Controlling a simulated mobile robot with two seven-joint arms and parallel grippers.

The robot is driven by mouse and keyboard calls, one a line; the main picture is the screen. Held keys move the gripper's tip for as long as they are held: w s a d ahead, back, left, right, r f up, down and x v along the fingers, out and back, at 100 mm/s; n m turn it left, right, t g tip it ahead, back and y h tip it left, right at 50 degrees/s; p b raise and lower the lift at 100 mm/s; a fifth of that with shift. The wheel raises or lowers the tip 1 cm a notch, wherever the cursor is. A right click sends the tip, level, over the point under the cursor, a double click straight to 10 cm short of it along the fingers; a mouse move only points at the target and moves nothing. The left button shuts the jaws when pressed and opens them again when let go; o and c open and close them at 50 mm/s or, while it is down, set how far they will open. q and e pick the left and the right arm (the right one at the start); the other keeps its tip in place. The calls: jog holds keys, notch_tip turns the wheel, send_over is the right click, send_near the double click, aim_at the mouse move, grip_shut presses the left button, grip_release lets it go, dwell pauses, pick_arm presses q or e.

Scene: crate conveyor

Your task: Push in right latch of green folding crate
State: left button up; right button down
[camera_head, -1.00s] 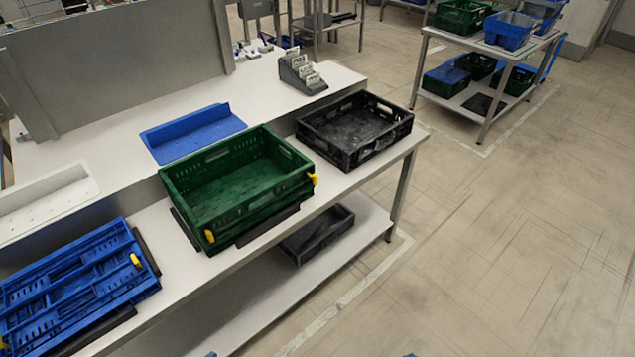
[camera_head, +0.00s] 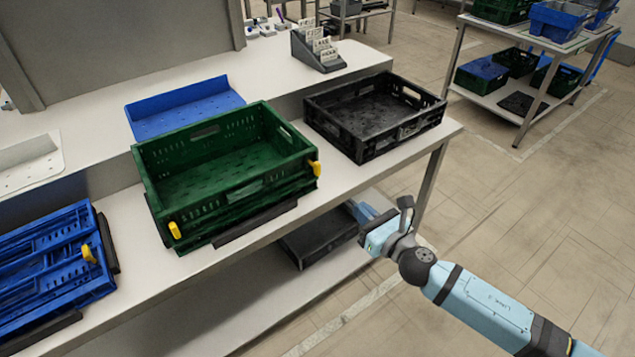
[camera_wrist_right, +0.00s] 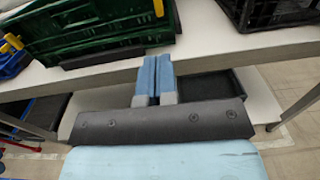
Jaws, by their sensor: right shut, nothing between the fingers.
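The green folding crate (camera_head: 225,165) stands unfolded on the white table. Its yellow right latch (camera_head: 316,168) sits at the near right corner, and a yellow left latch (camera_head: 174,230) at the near left corner. My right gripper (camera_head: 362,210) is in front of the table edge, below and to the right of the right latch, apart from it. In the right wrist view its two blue fingers (camera_wrist_right: 155,77) are together and empty, pointing toward the table edge. The crate (camera_wrist_right: 95,30) and right latch (camera_wrist_right: 158,8) show at the top there. My left gripper is not in view.
A black crate (camera_head: 360,152) stands on the table right of the green one. A folded blue crate (camera_head: 105,285) lies at the left. A dark crate (camera_head: 300,255) sits on the lower shelf.

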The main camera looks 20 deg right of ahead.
aim_at(320, 171)
jog(key=p+x, duration=0.1)
jog(key=x, duration=1.1)
jog(key=shift+w+a+r, duration=0.1)
jog(key=shift+w+a, duration=0.1)
jog(key=shift+w, duration=0.05)
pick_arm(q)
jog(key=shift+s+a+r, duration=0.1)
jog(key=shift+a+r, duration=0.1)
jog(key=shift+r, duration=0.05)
pick_arm(e)
jog(key=shift+w+a, duration=0.2)
jog(key=shift+w, duration=0.4)
jog(key=shift+w, duration=0.1)
